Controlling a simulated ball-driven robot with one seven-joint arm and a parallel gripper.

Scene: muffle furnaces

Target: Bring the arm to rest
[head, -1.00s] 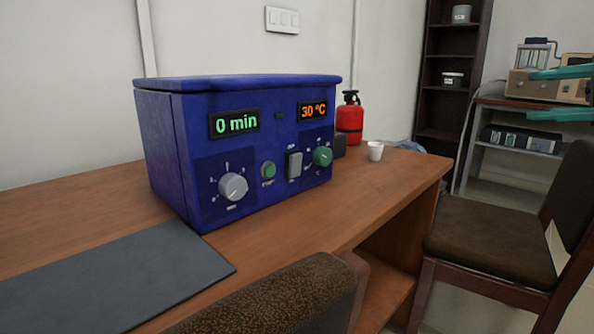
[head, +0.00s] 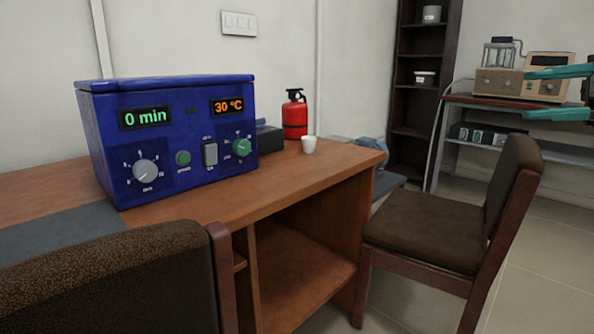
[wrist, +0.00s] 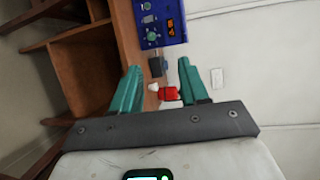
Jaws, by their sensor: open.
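My gripper (head: 556,94) shows as teal fingers at the right edge of the head view, raised in the air in front of the far shelf. In the wrist view my gripper (wrist: 158,92) has its two teal fingers apart with nothing held between them. The blue muffle furnace (head: 170,140) stands on the wooden desk (head: 230,203) at the left, showing "0 min" and "30 °C". The furnace (wrist: 160,22) also shows in the wrist view, beyond the fingers.
A red fire extinguisher (head: 294,118) and a white cup (head: 309,145) stand toward the desk's right end. Brown chairs (head: 425,229) (head: 110,275) stand by the desk. A dark shelf (head: 410,110) and a metal table (head: 520,104) with equipment are behind. Tiled floor is free at the lower right.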

